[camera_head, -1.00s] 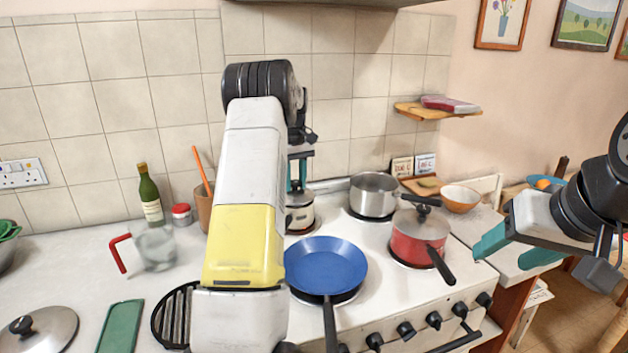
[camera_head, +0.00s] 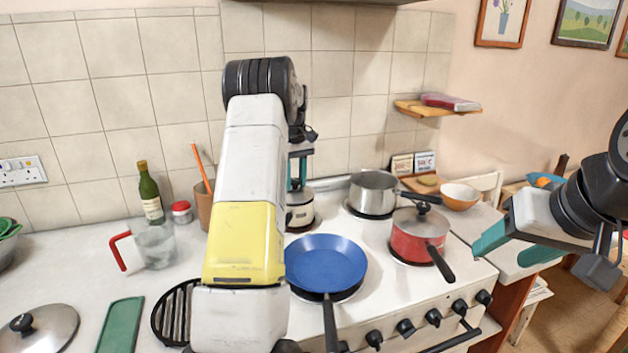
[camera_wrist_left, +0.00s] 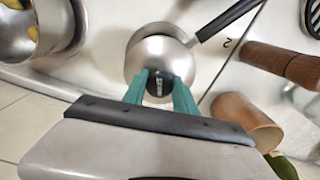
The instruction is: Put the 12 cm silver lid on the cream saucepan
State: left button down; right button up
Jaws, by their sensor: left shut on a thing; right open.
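My left gripper (camera_head: 297,186) is low over the back-left of the stove, partly behind my own arm. In the left wrist view its teal fingers (camera_wrist_left: 159,88) are shut on the dark knob of the small silver lid (camera_wrist_left: 160,55). The cream saucepan (camera_head: 300,217) is directly under the lid, its left side hidden by my arm. A dark pan handle (camera_wrist_left: 230,19) sticks out to the upper right. My right gripper (camera_head: 515,250) is open and empty at the right, off the stove.
A blue frying pan (camera_head: 326,262), a lidded red saucepan (camera_head: 415,243) and a steel pot (camera_head: 374,190) share the stove. A terracotta jar (camera_wrist_left: 245,118) stands close to the left gripper. A larger lid (camera_head: 50,332) lies at the lower left.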

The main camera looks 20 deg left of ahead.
pick_arm(q)
jog(key=shift+f, duration=0.5)
dwell(1.0)
jog(key=c, duration=0.9)
grip_release()
jog(key=shift+o, duration=0.4)
jog(key=o, duration=0.5)
jog(key=shift+c, duration=0.2)
jog(key=shift+r, duration=3.5)
